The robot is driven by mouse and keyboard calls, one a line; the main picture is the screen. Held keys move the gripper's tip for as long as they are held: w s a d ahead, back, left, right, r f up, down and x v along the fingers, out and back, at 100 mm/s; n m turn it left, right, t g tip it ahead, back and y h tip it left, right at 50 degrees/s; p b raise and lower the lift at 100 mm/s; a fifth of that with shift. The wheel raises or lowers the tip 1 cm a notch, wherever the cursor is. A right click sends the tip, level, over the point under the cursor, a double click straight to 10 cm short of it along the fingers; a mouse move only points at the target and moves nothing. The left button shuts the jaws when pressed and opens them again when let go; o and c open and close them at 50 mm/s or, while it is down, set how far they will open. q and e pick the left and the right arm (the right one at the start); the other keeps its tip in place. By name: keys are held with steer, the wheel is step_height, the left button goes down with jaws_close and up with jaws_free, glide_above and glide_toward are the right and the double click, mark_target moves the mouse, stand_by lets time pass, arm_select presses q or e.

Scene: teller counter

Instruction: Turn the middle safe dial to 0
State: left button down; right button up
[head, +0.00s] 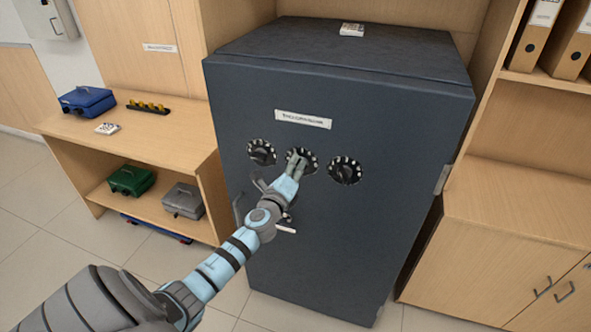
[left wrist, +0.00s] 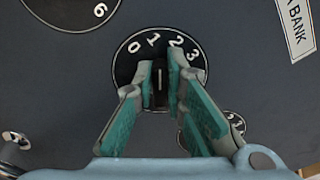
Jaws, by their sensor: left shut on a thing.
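The dark grey safe (head: 330,225) stands in the middle of the head view with three black dials in a row on its door. The middle dial (head: 313,163) is partly hidden by my left gripper (head: 297,157). In the left wrist view my left gripper (left wrist: 163,92) is shut on the black knob of the middle dial (left wrist: 124,69), one finger on each side. The numbers 0, 1, 2 and 3 show above the fingers. The knob's white line points up, near 1; its exact reading is hard to tell. My right gripper is not in view.
The left dial (head: 262,152) and right dial (head: 345,170) sit close on either side. A door handle (head: 238,208) is below left. A wooden shelf (head: 150,140) with cash boxes stands left; a wooden cabinet (head: 500,235) stands right.

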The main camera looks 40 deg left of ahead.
arm_select(q)
steer(key=shift+a+f+n+b, duration=0.1)
steer(key=shift+f+n+b, duration=0.15)
steer(key=shift+n+b, duration=1.1)
steer(key=shift+a+f+n+b, duration=0.1)
steer(key=shift+f+n+b, duration=0.15)
steer(key=shift+n, duration=2.1)
steer(key=c, duration=1.6)
jaws_free()
steer(key=shift+c, duration=0.2)
steer(key=v, duration=1.2)
steer(key=shift+d, duration=0.1)
